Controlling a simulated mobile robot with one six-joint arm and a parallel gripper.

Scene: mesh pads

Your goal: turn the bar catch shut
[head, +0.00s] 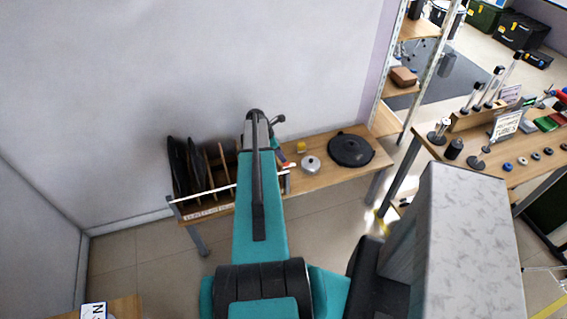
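A wooden rack (205,212) with dark upright pads (178,165) stands at the left end of the bench. A thin pale bar (205,190) with a reddish part runs along its front. My teal arm covers part of the bar and the rack's right side. I cannot make out a separate catch or tell how it is turned.
On the bench (315,182) are a round black object (351,149), a silver lidded pot (310,164) and a small yellow item (301,147). A wall stands behind. A second table (510,160) with several stands is at right. Floor shows at front left.

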